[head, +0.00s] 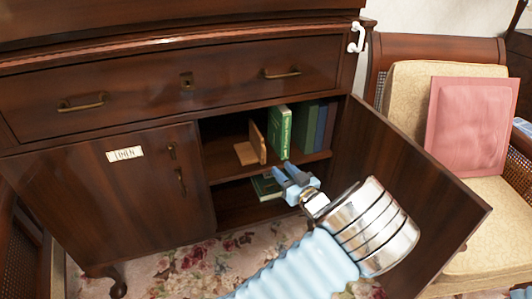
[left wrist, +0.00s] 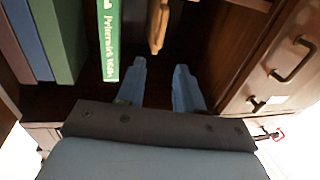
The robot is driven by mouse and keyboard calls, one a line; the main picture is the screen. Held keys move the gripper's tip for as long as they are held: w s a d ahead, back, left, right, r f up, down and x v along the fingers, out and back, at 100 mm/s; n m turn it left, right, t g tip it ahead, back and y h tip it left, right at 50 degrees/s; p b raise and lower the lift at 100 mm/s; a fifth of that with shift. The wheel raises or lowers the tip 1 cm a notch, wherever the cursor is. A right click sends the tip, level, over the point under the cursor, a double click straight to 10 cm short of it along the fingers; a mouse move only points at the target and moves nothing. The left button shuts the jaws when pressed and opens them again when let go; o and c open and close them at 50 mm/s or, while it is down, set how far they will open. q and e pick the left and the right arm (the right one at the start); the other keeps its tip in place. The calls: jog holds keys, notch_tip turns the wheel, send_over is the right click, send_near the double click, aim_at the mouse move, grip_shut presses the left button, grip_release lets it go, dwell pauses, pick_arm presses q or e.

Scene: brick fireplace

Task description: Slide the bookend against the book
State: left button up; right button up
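The wooden bookend (head: 246,152) stands on the upper shelf of the open cabinet, its flat foot pointing left and its upright plate on the right. A green book (head: 281,130) with pale lettering stands just right of the bookend, with a narrow dark gap between them. In the left wrist view the green book (left wrist: 110,40) is left of the bookend (left wrist: 157,25), again apart. My left gripper (head: 295,180) is in front of the cabinet, low and right of the bookend. Its fingers (left wrist: 162,82) are parted with nothing between them. My right gripper is not in view.
Darker books (head: 318,126) stand right of the green book. A green book (head: 266,187) lies in the lower compartment. The open cabinet door (head: 405,175) is close to my arm on the right. The closed left door (head: 110,195) bounds the opening. An armchair (head: 405,85) stands at right.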

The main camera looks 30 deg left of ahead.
aim_at(265, 153)
pick_arm(q)
jog(key=x, duration=1)
jog(key=shift+f, duration=0.1)
grip_shut()
